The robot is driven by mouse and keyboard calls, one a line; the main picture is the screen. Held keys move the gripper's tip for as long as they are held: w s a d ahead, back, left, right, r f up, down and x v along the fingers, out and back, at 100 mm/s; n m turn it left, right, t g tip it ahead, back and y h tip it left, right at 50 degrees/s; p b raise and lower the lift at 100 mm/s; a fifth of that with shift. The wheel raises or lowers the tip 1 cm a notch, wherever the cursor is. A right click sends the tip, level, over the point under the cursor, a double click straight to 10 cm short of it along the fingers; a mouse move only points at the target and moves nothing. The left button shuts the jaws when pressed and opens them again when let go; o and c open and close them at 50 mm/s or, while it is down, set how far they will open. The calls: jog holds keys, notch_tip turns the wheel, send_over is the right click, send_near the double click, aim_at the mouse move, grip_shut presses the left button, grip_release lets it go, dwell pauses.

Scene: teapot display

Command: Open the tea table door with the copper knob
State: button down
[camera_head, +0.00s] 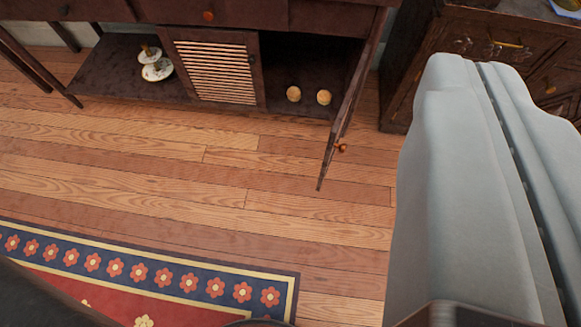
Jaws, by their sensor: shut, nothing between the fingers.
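The tea table (110,75) is dark wood and stands along the top of the view. Its right door (350,95) stands swung outward, seen nearly edge-on, with the copper knob (341,148) near its lower free end. The compartment beside it is open to view and holds two small round tan objects (308,95). My gripper (487,66) is the large pale grey shape at the right, with its two fingers together and empty. In the picture it lies to the right of the door and the knob, apart from them.
A slatted door (212,68) with a dark knob is shut at the table's middle. White crockery (156,66) stands on the left shelf. A carved dark cabinet (425,65) is at the right. A patterned rug (150,292) lies front left. The wooden floor (220,170) between is clear.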

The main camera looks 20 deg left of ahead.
jog(key=w+a+f+n+g+h, duration=0.1)
jog(key=w+a+f+g+h, duration=0.15)
jog(key=w+f, duration=0.55)
jog(key=w+a+f+g+h, duration=0.1)
jog(key=w+f+g+h, duration=0.25)
jog(key=f, duration=0.85)
jog(key=w+a+f+n+g+h, duration=0.15)
jog(key=w+f+g, duration=0.35)
jog(key=f, duration=0.5)
jog(key=w+a+f+n+t+h, duration=0.25)
jog(key=w+a+f+t, duration=0.2)
jog(key=a+f, duration=0.4)
jog(key=w+a+f+n+t+h, duration=0.2)
jog(key=w+a+f+t+h, duration=0.3)
jog(key=f, duration=0.6)
jog(key=w+d+g+y, duration=0.1)
jog(key=w+d, duration=0.6)
jog(key=d, duration=0.3)
jog(key=shift+w+d+f+y, duration=0.15)
jog(key=shift+y, duration=0.15)
